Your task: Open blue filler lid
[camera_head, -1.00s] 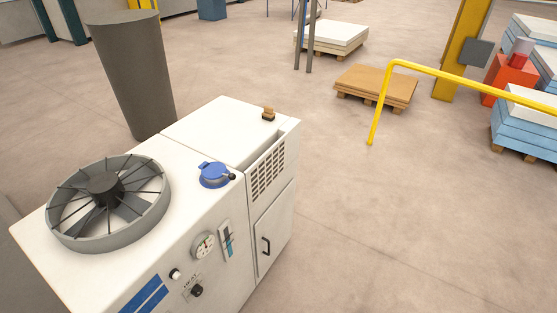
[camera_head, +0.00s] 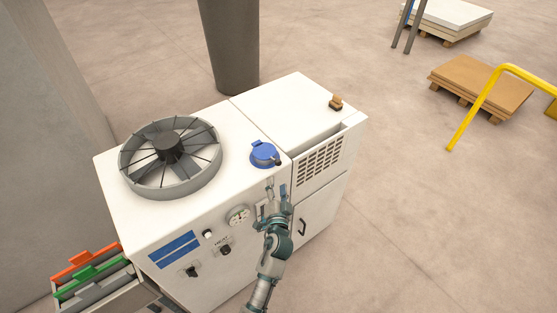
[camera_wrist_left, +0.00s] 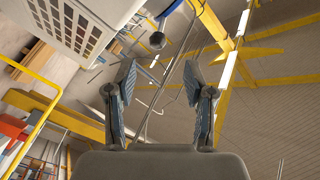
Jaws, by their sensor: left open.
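The blue filler lid (camera_head: 264,152) lies flat on top of the white machine (camera_head: 230,125), near its front edge. A dark knob (camera_head: 278,163) sticks out at its right front edge. My left gripper (camera_head: 277,186) is just in front of and below the lid, its fingers pointing up toward it. In the left wrist view, the fingers (camera_wrist_left: 160,76) are spread apart with nothing between them. The dark knob (camera_wrist_left: 157,40) shows beyond the fingertips, apart from them, with a bit of blue lid (camera_wrist_left: 168,8) above it. My right gripper is not in view.
A round fan (camera_head: 171,157) sits left of the lid on the machine top. A gauge (camera_head: 238,215) and knobs are on the front face, beside my left arm. The top around the lid is mostly clear.

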